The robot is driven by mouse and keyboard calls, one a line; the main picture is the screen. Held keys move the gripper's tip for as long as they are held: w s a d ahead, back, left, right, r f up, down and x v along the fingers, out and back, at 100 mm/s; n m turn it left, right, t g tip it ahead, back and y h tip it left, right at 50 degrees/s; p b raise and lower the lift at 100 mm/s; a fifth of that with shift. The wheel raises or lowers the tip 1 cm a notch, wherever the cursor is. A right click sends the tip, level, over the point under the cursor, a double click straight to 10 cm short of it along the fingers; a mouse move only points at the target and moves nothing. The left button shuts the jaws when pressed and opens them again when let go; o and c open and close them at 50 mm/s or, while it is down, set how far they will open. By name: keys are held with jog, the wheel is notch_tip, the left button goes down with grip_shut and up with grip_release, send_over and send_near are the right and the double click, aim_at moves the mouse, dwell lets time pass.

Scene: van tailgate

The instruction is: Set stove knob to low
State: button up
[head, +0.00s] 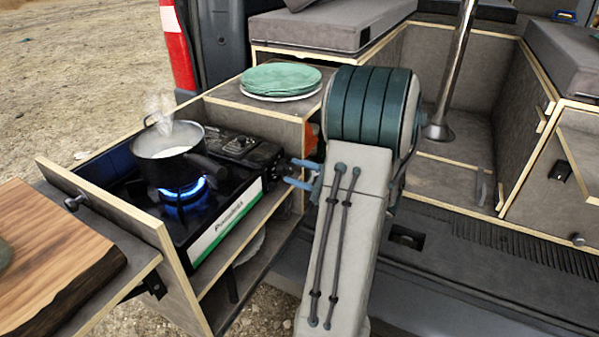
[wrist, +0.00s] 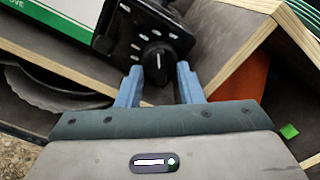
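The portable gas stove (head: 221,219) sits in the pull-out drawer, with a blue flame (head: 183,194) burning under a steaming dark pot (head: 168,152). The black stove knob (wrist: 157,64) shows in the wrist view, with a white mark on it, and the knob is hidden behind my arm or gripper in the head view. My gripper (wrist: 154,84) has its two blue fingers spread apart, one on each side of the knob's lower part. I cannot tell whether the fingers touch it. The gripper also shows in the head view (head: 303,174), partly hidden by my arm.
Green plates (head: 281,78) are stacked on the counter behind the stove. Wooden panels of the drawer stand close to my gripper, and an orange object (wrist: 238,78) is at its right. A cutting board (head: 52,262) lies at the left. Plates (wrist: 48,92) sit on the shelf below.

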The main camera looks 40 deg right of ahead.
jog(key=shift+s, duration=0.1)
jog(key=v, duration=1.3)
jog(key=shift+s+d, duration=0.2)
jog(key=shift+s, duration=0.1)
